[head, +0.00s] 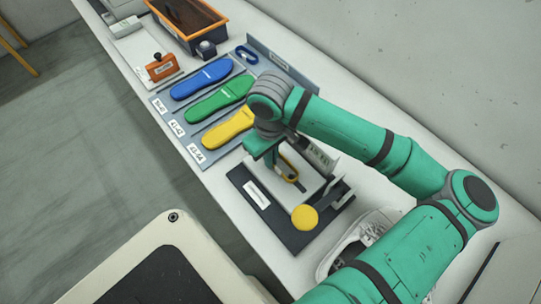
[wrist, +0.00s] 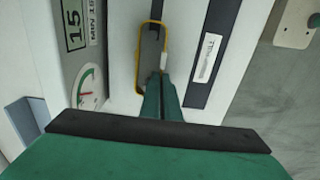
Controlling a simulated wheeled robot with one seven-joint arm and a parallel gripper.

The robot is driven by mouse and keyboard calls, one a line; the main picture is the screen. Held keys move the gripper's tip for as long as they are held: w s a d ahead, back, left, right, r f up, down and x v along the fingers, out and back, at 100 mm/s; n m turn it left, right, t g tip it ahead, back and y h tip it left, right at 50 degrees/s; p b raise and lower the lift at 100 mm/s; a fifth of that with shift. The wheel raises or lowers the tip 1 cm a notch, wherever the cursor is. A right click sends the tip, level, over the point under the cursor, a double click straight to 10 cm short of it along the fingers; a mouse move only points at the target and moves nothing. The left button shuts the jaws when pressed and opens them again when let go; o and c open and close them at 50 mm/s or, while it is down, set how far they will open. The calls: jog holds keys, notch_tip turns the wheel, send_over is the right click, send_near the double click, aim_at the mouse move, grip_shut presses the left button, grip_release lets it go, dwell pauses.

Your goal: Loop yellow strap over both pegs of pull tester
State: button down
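The yellow strap (wrist: 139,62) is a narrow closed loop, seen beneath my gripper (wrist: 164,82) in the wrist view. My gripper's green fingers are nearly together on the strap's right side, by a small white patch. The strap (head: 292,174) also shows in the head view, below my gripper (head: 277,160), over the white bed of the pull tester (head: 240,184). A grey elongated part shows inside the loop. I cannot make out both pegs or tell whether the loop is around them. The tester's dial (wrist: 89,97) is left of the strap.
Blue (head: 201,79), green (head: 219,99) and yellow (head: 229,128) insoles lie on a grey board. A blue strap loop (head: 247,55) lies near its back. An orange-rimmed bin (head: 188,25) stands farther off. A yellow disc (head: 305,217) is at the tester's near end, beside a pale shoe-like object (head: 355,240).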

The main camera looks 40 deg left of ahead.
jog(key=c, duration=1.9)
grip_release()
jog(key=shift+c, duration=0.2)
jog(key=shift+w, duration=0.1)
jog(key=shift+w, duration=0.1)
notch_tip(320, 180, up, 11)
jog(key=shift+s, duration=0.35)
jog(key=shift+f, duration=0.15)
